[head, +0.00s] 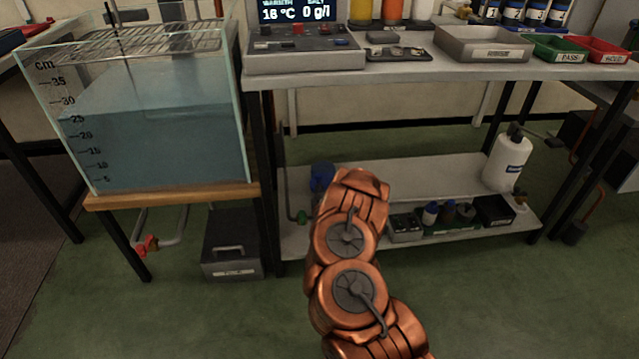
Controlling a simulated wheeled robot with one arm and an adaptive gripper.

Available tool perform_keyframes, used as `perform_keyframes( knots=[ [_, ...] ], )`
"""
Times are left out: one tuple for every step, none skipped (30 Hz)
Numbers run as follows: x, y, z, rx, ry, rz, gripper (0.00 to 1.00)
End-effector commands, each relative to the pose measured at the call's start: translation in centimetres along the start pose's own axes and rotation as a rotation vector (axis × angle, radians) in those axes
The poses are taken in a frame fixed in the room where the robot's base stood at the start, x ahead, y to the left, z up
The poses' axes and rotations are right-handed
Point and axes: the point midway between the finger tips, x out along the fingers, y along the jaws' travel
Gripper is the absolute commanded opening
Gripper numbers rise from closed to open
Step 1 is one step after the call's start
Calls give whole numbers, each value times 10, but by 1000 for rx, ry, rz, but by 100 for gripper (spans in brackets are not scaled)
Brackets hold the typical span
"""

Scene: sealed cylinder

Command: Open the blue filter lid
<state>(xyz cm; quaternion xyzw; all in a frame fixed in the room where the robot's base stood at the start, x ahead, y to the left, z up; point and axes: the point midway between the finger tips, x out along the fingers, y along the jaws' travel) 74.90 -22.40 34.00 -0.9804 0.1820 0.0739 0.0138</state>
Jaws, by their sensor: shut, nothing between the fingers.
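A small blue object (322,176), which looks like the blue filter lid, shows on the lower shelf, just left of the upper end of my copper arm. My arm hides part of it, and I cannot tell whether it is open or closed. My arm reaches up from the bottom of the head view toward the shelf. My gripper is not visible; the far end of the arm hides it.
A glass water tank (150,120) stands left on a wooden-topped stand. The upper bench (400,72) overhangs the lower shelf (420,180). A white canister (507,160) and small bottles stand on the shelf's right. A dark case (231,245) sits on the floor.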

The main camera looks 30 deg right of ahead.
Motion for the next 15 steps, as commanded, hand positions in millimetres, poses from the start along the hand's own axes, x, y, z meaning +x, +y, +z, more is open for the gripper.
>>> perform_keyframes(
  knots=[
    [-7,-4,-2,2,-2,-4,0],
    [-11,-4,-3,2,0,-4,0],
    [-15,-5,-3,2,1,-4,0],
    [-19,-6,-3,2,-1,-5,0],
    [-23,-6,-2,1,-2,-5,0],
    [-28,-8,-2,2,-3,-6,0],
    [-32,-8,-2,2,-2,-6,0],
    [-36,-8,-3,2,0,-5,0],
    [-40,-8,-3,1,0,-5,0],
    [-44,-8,-2,1,-1,-5,0],
    [-48,-9,-2,1,-2,-6,0],
    [-53,-10,-2,2,-2,-5,0],
    [-57,-10,-2,2,-1,-4,0],
    [-60,-10,-2,2,-1,-4,0],
    [-64,-10,-2,1,-1,-4,0]
  ],
)
